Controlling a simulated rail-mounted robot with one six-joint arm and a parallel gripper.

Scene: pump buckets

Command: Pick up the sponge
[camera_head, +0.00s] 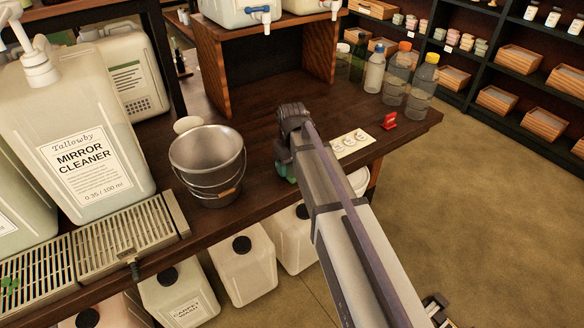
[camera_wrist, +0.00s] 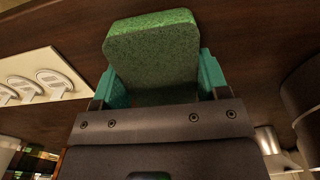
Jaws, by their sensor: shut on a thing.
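A green speckled sponge (camera_wrist: 152,50) sits between the teal fingers of my gripper (camera_wrist: 160,82) in the wrist view. The fingers press on its left and right sides. In the head view my gripper (camera_head: 288,168) is over the dark wooden counter (camera_head: 250,115), right of the metal bucket. Whether the sponge touches the counter cannot be told.
A metal bucket (camera_head: 207,163) with a wire handle stands just left of my gripper. A white card (camera_head: 350,143) and a red item (camera_head: 389,121) lie to the right. Several bottles (camera_head: 393,80) stand at the back right. A large mirror cleaner jug (camera_head: 75,135) stands at left.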

